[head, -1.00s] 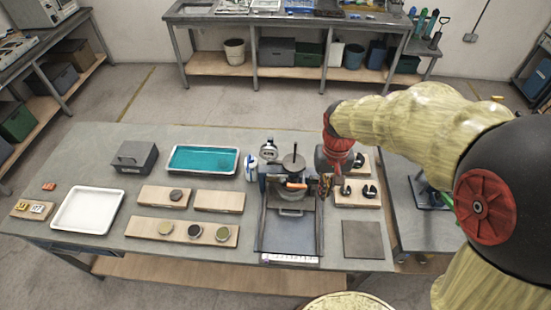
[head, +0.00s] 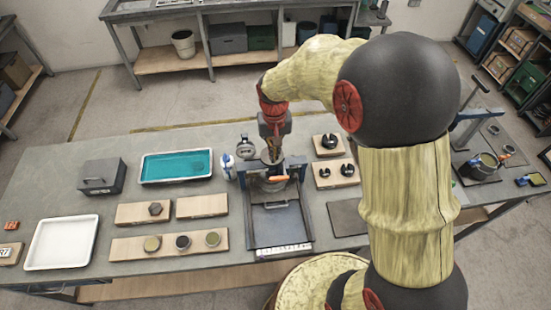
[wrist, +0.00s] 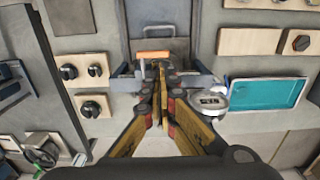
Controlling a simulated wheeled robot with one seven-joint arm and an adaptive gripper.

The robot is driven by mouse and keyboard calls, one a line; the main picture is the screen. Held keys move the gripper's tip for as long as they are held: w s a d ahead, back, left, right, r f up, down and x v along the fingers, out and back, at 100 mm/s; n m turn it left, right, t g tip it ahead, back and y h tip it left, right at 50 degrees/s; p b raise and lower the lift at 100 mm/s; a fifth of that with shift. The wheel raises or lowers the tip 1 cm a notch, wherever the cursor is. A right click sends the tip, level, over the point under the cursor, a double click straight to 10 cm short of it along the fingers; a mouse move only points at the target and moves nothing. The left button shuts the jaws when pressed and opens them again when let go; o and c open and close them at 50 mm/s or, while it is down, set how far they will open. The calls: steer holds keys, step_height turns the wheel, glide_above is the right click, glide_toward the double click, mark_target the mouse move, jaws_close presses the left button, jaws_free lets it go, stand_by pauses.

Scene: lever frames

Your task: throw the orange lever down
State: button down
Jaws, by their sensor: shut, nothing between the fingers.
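The orange lever (head: 277,179) is a short orange handle lying crosswise at the dark metal frame (head: 258,204) on the table. In the wrist view the orange lever (wrist: 152,54) shows just ahead of the fingertips. My gripper (head: 273,158) points down over the back of the frame. In the wrist view my gripper (wrist: 158,68) has its fingers together with nothing between them. The fingertips are very close to the handle; I cannot tell whether they touch it. The lever's arm and pivot are mostly hidden by the fingers and the frame.
A round dial gauge (wrist: 212,99) stands beside the frame. A teal tray (head: 177,166), a grey box (head: 102,176) and a white tray (head: 62,243) are on the left. Boards with black knobs (head: 335,172) lie on the right. The table in front of the white tray's right side is clear.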

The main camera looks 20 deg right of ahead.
mark_target(271, 178)
steer(key=f, duration=0.6)
steer(key=f+p, duration=0.1)
steer(key=f, duration=0.5)
steer(key=shift+w+f, duration=0.2)
steer(key=shift+f, duration=0.2)
